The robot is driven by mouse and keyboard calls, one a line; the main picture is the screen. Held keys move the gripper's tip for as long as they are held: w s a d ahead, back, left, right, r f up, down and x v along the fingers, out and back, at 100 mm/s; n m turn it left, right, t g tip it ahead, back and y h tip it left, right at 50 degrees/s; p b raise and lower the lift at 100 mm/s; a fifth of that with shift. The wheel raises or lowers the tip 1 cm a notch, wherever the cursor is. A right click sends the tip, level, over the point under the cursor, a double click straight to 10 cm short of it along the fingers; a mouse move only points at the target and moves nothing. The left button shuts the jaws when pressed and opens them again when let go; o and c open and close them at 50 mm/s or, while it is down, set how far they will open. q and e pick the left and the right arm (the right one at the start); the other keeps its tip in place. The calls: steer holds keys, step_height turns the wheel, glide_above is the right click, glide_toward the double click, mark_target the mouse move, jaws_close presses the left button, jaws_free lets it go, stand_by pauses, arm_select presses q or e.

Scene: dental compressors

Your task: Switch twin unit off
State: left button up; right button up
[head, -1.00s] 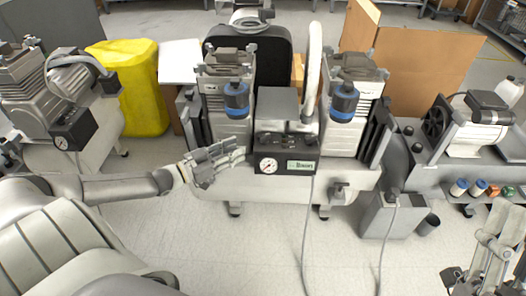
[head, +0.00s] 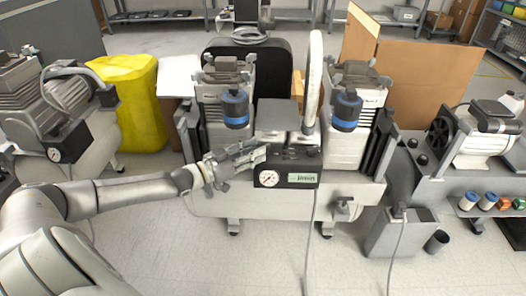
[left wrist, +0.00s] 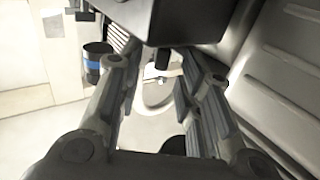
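The twin unit is the middle compressor, with two grey pump heads (head: 228,100) and (head: 350,110), each with a blue-banded filter, above a pale tank (head: 270,203). Its dark control box (head: 287,174) has a round gauge (head: 268,179) and a pale label on the front. My left gripper (head: 262,153) is at the box's upper left edge. In the left wrist view its fingers (left wrist: 157,58) are apart and empty, with a dark box (left wrist: 185,20) close by and a small dark knob (left wrist: 162,60) between the fingertips. The switch position cannot be read. My right gripper is out of view.
Another compressor with a gauge (head: 55,154) stands at the left, and one more (head: 480,135) at the right. A white hose (head: 314,80) rises behind the control box. A grey box (head: 398,235) with a cable stands on the floor, right front.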

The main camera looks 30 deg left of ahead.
arm_select(q)
steer(key=shift+b+x, duration=0.6)
steer(key=shift+x, duration=1.25)
jaws_close()
